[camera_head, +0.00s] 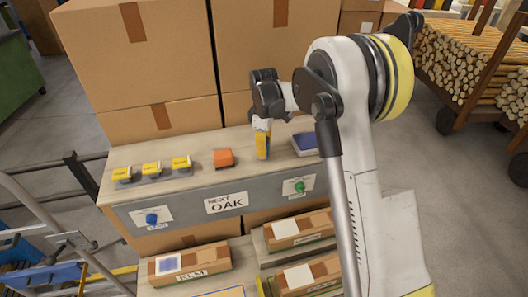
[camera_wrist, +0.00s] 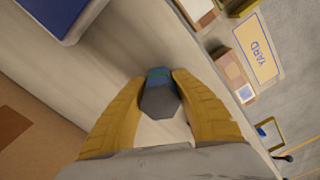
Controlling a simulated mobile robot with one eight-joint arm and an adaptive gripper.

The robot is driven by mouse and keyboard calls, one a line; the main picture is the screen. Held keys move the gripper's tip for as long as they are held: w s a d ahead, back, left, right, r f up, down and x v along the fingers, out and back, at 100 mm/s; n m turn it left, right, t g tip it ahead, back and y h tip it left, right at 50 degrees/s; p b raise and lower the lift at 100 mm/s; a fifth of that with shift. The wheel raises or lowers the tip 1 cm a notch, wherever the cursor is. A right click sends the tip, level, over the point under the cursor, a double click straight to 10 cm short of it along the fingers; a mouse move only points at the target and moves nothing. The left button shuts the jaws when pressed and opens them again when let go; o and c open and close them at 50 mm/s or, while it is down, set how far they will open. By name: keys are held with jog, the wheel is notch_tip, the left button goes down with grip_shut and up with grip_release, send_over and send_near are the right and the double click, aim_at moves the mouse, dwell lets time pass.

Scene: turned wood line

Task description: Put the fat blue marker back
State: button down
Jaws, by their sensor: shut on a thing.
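The fat blue marker (camera_wrist: 158,96) shows almost end-on in the wrist view, with a dark grey end and a blue part behind it. My gripper (camera_wrist: 158,92) is shut on it, one yellow finger on each side. In the head view my gripper (camera_head: 262,148) points down over the pale wooden shelf top (camera_head: 205,177), between an orange block (camera_head: 223,158) and a blue pad (camera_head: 304,143). The marker cannot be made out there behind the fingers. I cannot tell whether it touches the shelf.
Three yellow-topped items (camera_head: 151,168) stand left of the orange block. Large cardboard boxes (camera_head: 140,50) rise behind the shelf. A "NEXT OAK" sign (camera_head: 227,202), a blue knob (camera_head: 152,218) and a green knob (camera_head: 300,187) are on its front. Labelled cartons (camera_head: 190,264) lie below.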

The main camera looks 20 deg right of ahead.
jog(key=shift+f, duration=0.1)
jog(key=shift+f, duration=0.15)
jog(key=c, duration=1.1)
grip_release()
jog(key=shift+c, duration=0.2)
